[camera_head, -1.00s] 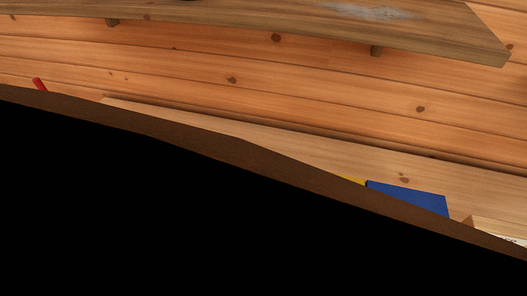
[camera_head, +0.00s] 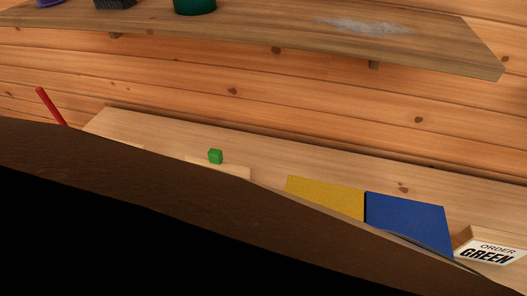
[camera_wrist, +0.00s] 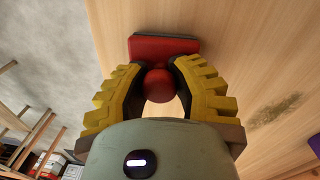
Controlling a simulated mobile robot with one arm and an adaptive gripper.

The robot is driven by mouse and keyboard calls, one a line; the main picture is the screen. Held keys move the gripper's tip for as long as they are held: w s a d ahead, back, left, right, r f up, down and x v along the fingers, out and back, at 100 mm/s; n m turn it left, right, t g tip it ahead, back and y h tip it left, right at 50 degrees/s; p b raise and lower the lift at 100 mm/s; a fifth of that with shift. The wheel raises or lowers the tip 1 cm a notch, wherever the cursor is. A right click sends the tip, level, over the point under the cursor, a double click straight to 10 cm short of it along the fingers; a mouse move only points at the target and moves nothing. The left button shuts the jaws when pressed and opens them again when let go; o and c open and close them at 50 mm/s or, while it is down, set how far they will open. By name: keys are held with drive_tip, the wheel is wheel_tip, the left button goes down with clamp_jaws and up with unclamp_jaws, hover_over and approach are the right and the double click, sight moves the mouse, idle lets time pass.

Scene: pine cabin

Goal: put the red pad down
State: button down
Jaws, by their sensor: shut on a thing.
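In the wrist view, my gripper (camera_wrist: 159,78) has its two yellow ribbed fingers closed around a round red knob. The knob belongs to the red pad (camera_wrist: 163,46), a flat red block just beyond the fingertips. Pale wood lies behind the pad; I cannot tell whether the pad touches it. In the head view I make out neither the gripper nor the red pad.
A red rod (camera_head: 51,106) leans at left. A shelf (camera_head: 260,32) with a green pot (camera_head: 194,5) hangs above. A dark brown shape hides the bench's front.

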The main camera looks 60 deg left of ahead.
drive_tip(key=shift+f, duration=0.15)
drive_tip(key=c, duration=0.8)
unclamp_jaws()
drive_tip(key=r, duration=1)
drive_tip(key=shift+w+a+r, duration=0.25)
drive_tip(key=shift+w+r, duration=0.05)
drive_tip(key=shift+w, duration=0.05)
drive_tip(key=shift+r+p, duration=0.85)
drive_tip(key=shift+p, duration=0.15)
